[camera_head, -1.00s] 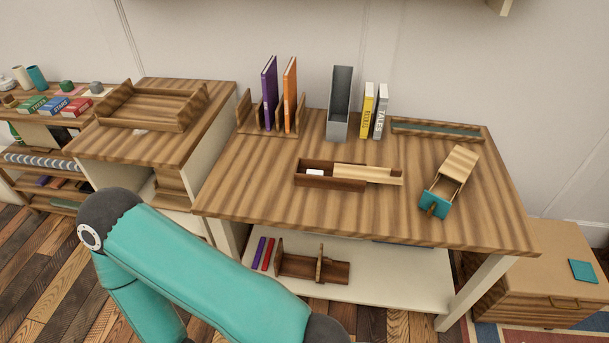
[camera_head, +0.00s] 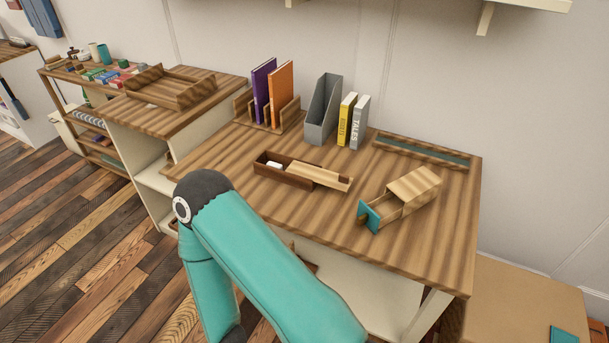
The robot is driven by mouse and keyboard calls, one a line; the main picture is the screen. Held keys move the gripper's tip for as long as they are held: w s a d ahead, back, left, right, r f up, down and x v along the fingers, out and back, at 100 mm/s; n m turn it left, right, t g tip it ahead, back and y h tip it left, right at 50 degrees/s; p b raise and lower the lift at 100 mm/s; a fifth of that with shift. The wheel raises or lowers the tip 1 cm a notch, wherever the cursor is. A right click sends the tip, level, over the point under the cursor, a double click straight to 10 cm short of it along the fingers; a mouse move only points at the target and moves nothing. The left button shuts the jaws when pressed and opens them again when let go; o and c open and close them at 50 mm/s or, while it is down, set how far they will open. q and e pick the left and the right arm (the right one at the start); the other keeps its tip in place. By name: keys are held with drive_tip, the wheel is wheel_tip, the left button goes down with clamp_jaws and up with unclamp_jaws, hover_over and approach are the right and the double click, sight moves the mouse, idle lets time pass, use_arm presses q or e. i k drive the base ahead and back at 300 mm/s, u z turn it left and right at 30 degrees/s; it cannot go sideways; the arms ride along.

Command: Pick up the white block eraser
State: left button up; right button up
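The white block eraser (camera_head: 274,166) lies in the uncovered left end of a dark wooden pencil box (camera_head: 262,169) on the plank table. The box's light sliding lid (camera_head: 319,175) is pushed partly off to the right. One teal arm of mine crosses the lower middle of the view, in front of the table. Neither of my grippers is in view, so nothing is seen touching the eraser.
Right of the box stands a small wooden box with a teal-fronted drawer (camera_head: 369,217) pulled out. Behind are a book rack (camera_head: 243,107), a grey file holder (camera_head: 323,108), yellow (camera_head: 347,119) and grey (camera_head: 360,122) books, and a long tray (camera_head: 422,150). The front tabletop is mostly clear.

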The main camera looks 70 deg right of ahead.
sight(276, 165)
drive_tip(key=z, duration=0.2)
drive_tip(key=k, duration=0.25)
drive_tip(key=z, duration=0.85)
drive_tip(key=i, duration=1)
